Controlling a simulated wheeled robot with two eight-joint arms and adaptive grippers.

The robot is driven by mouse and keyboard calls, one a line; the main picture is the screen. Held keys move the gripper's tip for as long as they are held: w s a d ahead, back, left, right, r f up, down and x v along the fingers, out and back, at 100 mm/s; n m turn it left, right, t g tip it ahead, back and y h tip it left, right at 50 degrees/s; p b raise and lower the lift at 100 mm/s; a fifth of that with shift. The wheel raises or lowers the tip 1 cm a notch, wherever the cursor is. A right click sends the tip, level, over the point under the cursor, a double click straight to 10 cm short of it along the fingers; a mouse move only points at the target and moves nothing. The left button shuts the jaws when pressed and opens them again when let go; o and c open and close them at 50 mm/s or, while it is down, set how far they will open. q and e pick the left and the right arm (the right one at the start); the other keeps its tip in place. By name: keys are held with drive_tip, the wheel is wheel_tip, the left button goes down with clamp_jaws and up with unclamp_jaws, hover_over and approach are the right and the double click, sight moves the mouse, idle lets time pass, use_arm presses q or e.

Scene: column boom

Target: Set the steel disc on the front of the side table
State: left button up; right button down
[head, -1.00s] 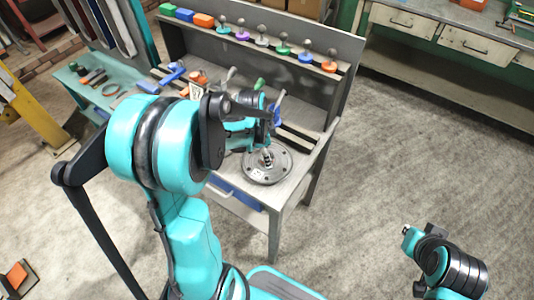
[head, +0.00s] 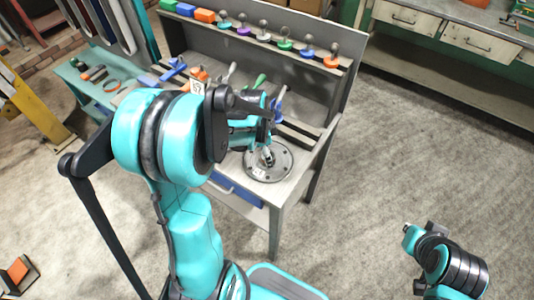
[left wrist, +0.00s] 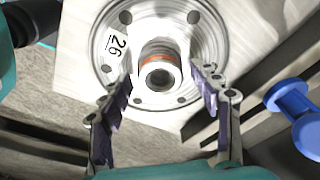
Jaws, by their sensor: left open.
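The steel disc (head: 284,167) lies flat on the right front corner of the grey workbench. It is round, with bolt holes and a raised central hub. In the left wrist view the disc (left wrist: 203,35) shows a label reading 26 and a reddish-brown ring on the hub. My left gripper (left wrist: 168,85) is open, its fingers on either side of the hub, with gaps visible. In the head view my left gripper (head: 267,150) is over the disc, partly hidden by my arm. A teal side table (head: 72,73) stands left of the workbench. My right gripper's fingers do not show.
The workbench (head: 290,195) has a back shelf with several coloured-base knobs (head: 285,44). Blue, orange and green-handled tools lie behind the disc. Small tools and an orange ring (head: 112,86) lie on the side table. A drawered bench (head: 450,35) stands back right.

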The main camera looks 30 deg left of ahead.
sight(262, 157)
use_arm(q)
wheel_tip(262, 157, up, 12)
drive_tip(key=s+a+p, duration=0.1)
drive_tip(key=p, duration=0.3)
drive_tip(key=s+d+r+n+t+y, duration=0.1)
drive_tip(key=s+d+r+n+t, duration=0.4)
drive_tip(key=s+d+n, duration=0.4)
drive_tip(key=shift+s+d+n+t, duration=0.4)
drive_tip(key=shift+d+n+t, duration=0.1)
drive_tip(key=shift+d, duration=0.15)
wheel_tip(262, 157, down, 3)
drive_tip(key=b, duration=0.3)
